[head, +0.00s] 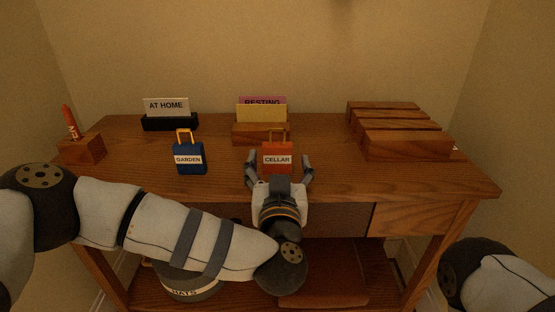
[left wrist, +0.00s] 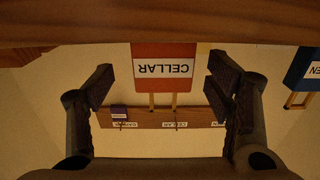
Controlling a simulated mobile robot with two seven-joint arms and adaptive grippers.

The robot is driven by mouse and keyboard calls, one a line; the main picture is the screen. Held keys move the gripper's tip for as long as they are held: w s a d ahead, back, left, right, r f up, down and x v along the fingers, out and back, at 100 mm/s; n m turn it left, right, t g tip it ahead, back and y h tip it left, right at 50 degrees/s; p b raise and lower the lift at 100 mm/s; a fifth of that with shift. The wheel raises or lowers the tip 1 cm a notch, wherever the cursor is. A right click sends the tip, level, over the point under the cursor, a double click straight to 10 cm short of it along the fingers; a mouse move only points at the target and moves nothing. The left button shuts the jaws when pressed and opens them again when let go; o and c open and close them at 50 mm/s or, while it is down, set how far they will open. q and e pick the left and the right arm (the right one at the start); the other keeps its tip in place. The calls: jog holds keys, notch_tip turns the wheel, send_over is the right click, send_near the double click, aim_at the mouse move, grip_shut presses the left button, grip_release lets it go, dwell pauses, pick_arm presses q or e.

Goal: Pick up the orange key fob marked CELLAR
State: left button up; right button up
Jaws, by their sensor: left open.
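The orange-red key fob marked CELLAR (head: 277,158) stands upright on the desk, with a tan loop on top. My left gripper (head: 279,172) is open in front of it, its fingers spread to the fob's left and right. In the left wrist view the CELLAR fob (left wrist: 164,66) appears upside down between the two open fingers (left wrist: 163,88), with a gap on each side. I cannot tell how deep the fingers reach around it. My right gripper is not in view; only part of my right arm shows at the lower right.
A blue GARDEN fob (head: 189,158) stands to the left, also seen in the left wrist view (left wrist: 304,70). Behind are an AT HOME card holder (head: 169,122) and a wooden card holder (head: 259,133). The desk's front edge (head: 400,192) is close.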

aim_at(277, 159)
pick_arm(q)
jog(key=w, duration=0.3)
jog(key=shift+w+a+f, duration=0.1)
jog(key=shift+w+a, duration=0.05)
jog(key=shift+w, duration=0.1)
jog(key=c, duration=1.3)
